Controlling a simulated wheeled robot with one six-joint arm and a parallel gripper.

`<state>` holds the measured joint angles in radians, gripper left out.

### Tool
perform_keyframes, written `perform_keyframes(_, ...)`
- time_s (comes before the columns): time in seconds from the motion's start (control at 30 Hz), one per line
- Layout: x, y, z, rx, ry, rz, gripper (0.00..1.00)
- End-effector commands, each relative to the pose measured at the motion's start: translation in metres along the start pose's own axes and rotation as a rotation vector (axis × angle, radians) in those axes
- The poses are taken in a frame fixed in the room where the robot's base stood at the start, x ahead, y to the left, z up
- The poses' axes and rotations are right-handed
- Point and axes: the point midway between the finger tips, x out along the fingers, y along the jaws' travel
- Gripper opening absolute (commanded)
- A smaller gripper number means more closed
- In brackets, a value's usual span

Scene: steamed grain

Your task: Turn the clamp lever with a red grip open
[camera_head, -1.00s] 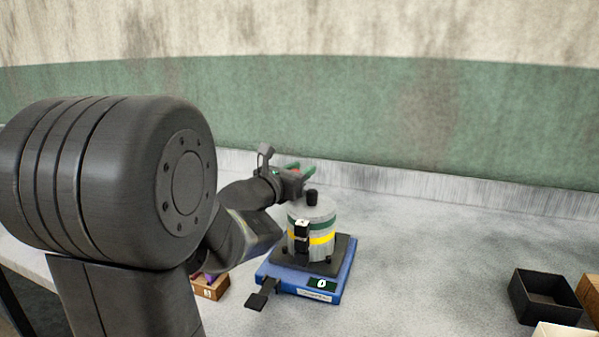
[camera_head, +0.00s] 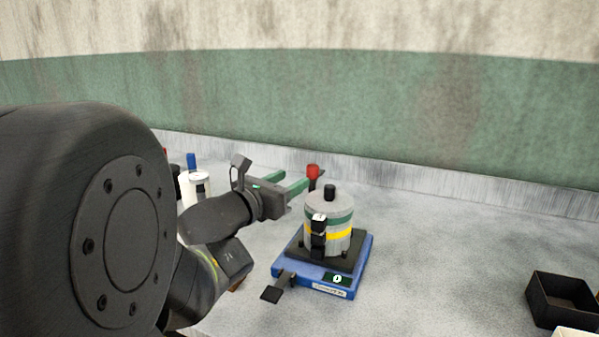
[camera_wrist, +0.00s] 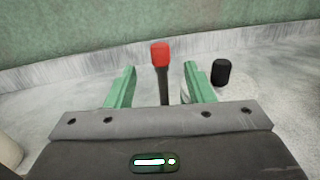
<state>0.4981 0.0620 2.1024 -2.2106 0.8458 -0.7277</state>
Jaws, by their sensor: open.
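The clamp lever with a red grip (camera_head: 313,171) stands upright behind the left side of a grey pot (camera_head: 329,207) with green and yellow bands. In the wrist view the lever's red grip (camera_wrist: 160,54) and dark stem show between my two green fingers, beyond them. My gripper (camera_head: 286,183) is open and empty, to the left of the lever and close to it. It also shows in the wrist view (camera_wrist: 160,88), its fingers apart. I cannot tell whether a finger touches the stem. The lever's base is hidden.
The pot stands on a blue scale (camera_head: 361,262) with a black foot plate in front. A black knob (camera_head: 330,190) tops the pot. White containers (camera_head: 199,185) stand at the left behind my arm. A black box (camera_head: 560,300) is at the right, with clear table between.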

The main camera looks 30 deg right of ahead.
Motion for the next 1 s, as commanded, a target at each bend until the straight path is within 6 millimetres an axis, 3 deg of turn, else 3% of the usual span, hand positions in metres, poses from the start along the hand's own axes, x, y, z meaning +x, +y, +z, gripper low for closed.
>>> perform_keyframes(0.2,-0.021,0.001,0.001,0.0,-0.001,0.001,0.48)
perform_keyframes(0.6,-0.026,0.0,0.0,0.0,0.0,0.0,0.48)
perform_keyframes(0.77,-0.022,0.0,0.0,0.0,-0.001,-0.002,0.48)
perform_keyframes(1.0,0.005,-0.001,-0.001,-0.001,0.0,-0.005,0.48)
